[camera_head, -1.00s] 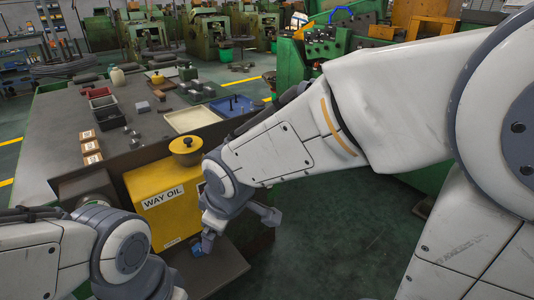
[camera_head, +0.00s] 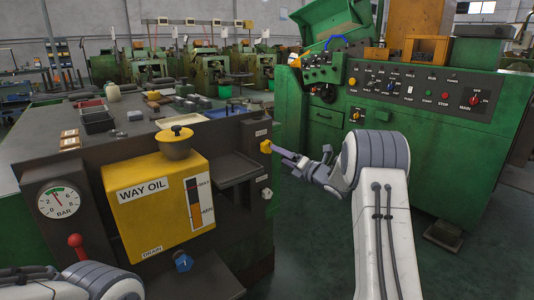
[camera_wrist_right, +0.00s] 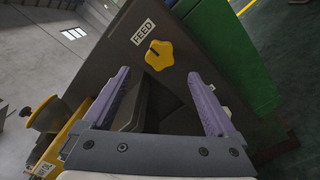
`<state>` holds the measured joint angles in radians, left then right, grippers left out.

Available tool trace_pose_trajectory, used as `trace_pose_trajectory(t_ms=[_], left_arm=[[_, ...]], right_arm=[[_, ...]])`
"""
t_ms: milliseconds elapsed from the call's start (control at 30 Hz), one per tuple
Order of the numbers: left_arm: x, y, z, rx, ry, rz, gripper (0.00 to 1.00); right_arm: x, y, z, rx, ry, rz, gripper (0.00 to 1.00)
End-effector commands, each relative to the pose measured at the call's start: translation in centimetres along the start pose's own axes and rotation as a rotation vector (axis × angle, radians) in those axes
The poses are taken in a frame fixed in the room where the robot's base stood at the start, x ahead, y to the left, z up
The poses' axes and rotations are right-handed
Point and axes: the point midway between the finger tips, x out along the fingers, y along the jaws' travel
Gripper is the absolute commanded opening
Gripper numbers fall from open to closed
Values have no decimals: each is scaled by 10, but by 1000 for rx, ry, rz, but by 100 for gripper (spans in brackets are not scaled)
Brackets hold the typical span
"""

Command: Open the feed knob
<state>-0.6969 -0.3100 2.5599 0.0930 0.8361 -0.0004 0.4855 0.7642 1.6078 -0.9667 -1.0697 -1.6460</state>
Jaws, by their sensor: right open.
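The feed knob is a yellow lobed knob (camera_head: 265,146) on the dark panel right of the way oil tank. In the right wrist view the yellow knob (camera_wrist_right: 159,55) sits under a FEED label (camera_wrist_right: 144,33), with a dark mark on its face. My right gripper (camera_head: 290,156) is just to the right of the knob in the head view. In the right wrist view its two purple fingers (camera_wrist_right: 160,92) are spread apart, with the knob ahead of them and between their lines, apart from both. My left arm (camera_head: 85,285) shows at the lower left; its gripper is out of view.
The yellow way oil tank (camera_head: 150,210) stands left of the knob, with a blue drain knob (camera_head: 183,262) below. A pale knob (camera_head: 266,194) sits under the feed knob. A pressure gauge (camera_head: 59,201) and red lever (camera_head: 76,244) are at left. A green machine (camera_head: 440,140) stands right.

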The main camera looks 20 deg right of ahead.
Motion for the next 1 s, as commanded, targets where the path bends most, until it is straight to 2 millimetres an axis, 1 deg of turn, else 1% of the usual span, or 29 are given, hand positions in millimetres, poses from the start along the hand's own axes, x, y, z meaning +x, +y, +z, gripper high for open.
trace_pose_trajectory(t_ms=[33,200,300,400,600,867,900,967,1000], left_arm=[[-1,0,0,0,0,0,52],[-3,0,0,0,0,0,52],[-4,0,0,0,0,0,52],[-4,0,0,0,0,0,52],[-5,0,0,0,0,0,52],[-5,0,0,0,0,0,52],[-5,0,0,0,0,0,52],[-5,0,0,0,0,0,52],[-5,0,0,0,0,0,52]], right_arm=[[10,1,-1,0,1,1,92],[44,1,-1,2,2,0,92],[61,1,-1,2,1,0,92],[73,0,0,3,0,-1,92],[85,0,0,5,-1,-2,92],[86,0,0,5,-1,-3,92],[86,0,0,5,-1,-3,88],[86,0,0,5,-1,-3,65],[86,0,0,5,-1,-3,50]])
